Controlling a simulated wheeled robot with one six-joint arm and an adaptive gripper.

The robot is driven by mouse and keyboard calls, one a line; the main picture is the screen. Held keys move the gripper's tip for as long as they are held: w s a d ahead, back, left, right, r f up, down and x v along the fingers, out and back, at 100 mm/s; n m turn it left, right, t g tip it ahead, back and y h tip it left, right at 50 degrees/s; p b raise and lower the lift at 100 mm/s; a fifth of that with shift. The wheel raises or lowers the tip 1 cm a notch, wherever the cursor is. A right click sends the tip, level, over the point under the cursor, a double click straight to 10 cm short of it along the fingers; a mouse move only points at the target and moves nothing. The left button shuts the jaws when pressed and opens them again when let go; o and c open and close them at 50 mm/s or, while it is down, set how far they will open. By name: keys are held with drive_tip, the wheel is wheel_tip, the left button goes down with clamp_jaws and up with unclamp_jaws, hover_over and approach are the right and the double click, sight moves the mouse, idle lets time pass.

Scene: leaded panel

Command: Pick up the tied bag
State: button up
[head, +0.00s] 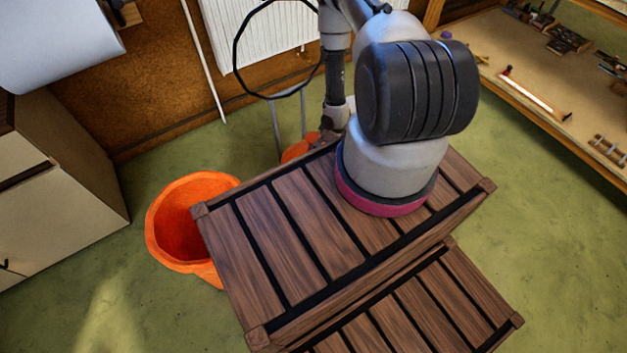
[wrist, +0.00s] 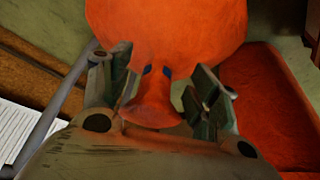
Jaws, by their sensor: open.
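The tied bag (wrist: 165,30) is orange and rounded at the top of the wrist view. Its gathered neck, with small dark blue patches of tie, flares into a loose end between my fingers. My gripper (wrist: 156,88) is open, with one finger on each side of the neck. I cannot tell whether either finger touches it. In the head view, a bit of orange (head: 299,149) shows behind the wooden steps, below my arm's end; it appears to be the bag. The steps and my arm hide most of that area.
Wooden steps (head: 232,255) stand in front of my arm's end. An orange open container (head: 160,240) stands left of them. A white radiator (head: 235,40) and a grey metal tube (wrist: 62,112) are close by. A red-orange surface (wrist: 265,105) lies right of my gripper.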

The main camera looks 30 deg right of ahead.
drive_tip(key=shift+w+a, duration=0.55)
drive_tip(key=shift+w, duration=0.2)
drive_tip(key=shift+w+a+f, duration=0.2)
drive_tip(key=shift+w+f, duration=0.15)
drive_tip(key=shift+f, duration=0.2)
clamp_jaws()
